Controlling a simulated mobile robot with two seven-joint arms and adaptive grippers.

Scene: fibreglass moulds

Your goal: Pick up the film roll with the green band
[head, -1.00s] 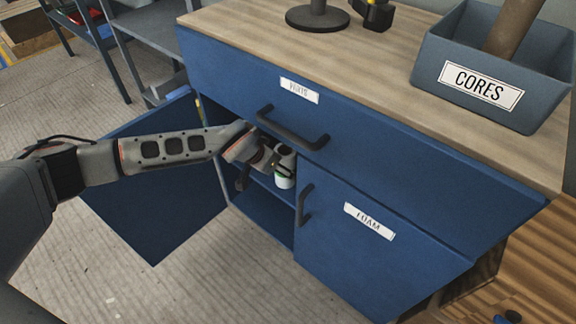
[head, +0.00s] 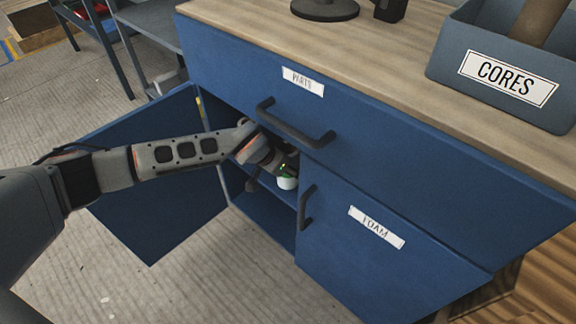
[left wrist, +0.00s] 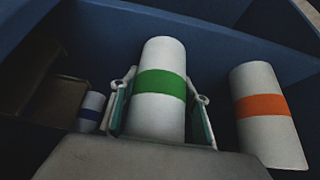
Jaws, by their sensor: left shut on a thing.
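The film roll with the green band (left wrist: 160,110) is a white cylinder standing between the fingers of my left gripper (left wrist: 159,105) in the left wrist view. My left gripper is shut on it, one finger on each side. In the head view, my left gripper (head: 285,170) reaches through the open cupboard door under the drawer. The white lower part of the roll (head: 287,183) shows there, and the rest is hidden by the gripper. My right gripper is in neither current view.
A white roll with an orange band (left wrist: 262,108) stands to the right, and a smaller one with a blue band (left wrist: 91,110) to the left. The open door (head: 150,200), drawer handle (head: 295,125) and FOAM door (head: 385,255) border the opening. A CORES bin (head: 500,85) stands on top.

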